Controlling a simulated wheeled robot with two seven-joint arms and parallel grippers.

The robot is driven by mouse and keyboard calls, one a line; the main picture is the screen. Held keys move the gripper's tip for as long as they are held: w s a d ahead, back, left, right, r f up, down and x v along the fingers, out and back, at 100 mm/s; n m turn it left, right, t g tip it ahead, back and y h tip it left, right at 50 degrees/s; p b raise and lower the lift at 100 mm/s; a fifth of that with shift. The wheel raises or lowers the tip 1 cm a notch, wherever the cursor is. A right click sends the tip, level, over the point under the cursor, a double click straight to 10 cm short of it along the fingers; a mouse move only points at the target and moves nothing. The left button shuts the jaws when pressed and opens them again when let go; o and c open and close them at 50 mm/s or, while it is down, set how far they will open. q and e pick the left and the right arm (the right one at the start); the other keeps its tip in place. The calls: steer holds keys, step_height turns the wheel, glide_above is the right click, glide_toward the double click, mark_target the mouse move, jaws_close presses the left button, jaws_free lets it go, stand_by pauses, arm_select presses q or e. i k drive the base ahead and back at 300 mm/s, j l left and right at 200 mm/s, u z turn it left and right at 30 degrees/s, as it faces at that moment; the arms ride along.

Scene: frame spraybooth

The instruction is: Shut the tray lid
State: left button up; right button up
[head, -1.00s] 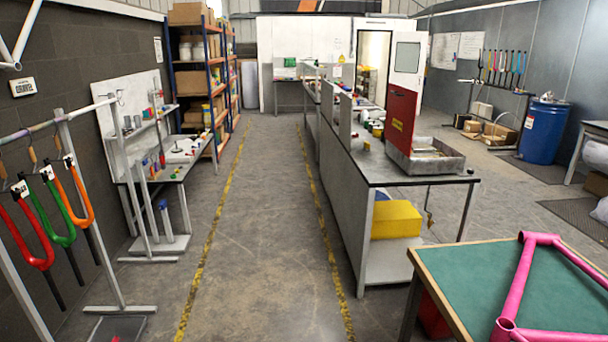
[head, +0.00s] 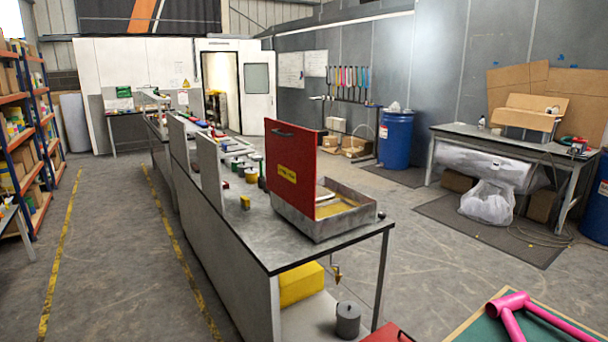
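The tray (head: 345,218) is a grey metal box at the near end of the long grey bench. Its red lid (head: 293,162) stands open and upright along the tray's left side, with a dark handle near its top edge and a yellow label. Some yellowish contents show inside the tray. Neither of my grippers is in the head view.
The long bench (head: 262,246) carries upright panels and several small coloured parts. A yellow bin (head: 301,284) and a grey canister (head: 348,319) sit on its lower shelf. A pink frame (head: 512,308) lies on a green-topped table at bottom right. The left aisle floor is clear.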

mark_target(291, 150)
steer(key=i+j+z, duration=0.1)
steer(key=i+z, duration=0.15)
steer(key=z, duration=0.25)
steer(key=i+j+z, duration=0.2)
steer(key=z, duration=0.25)
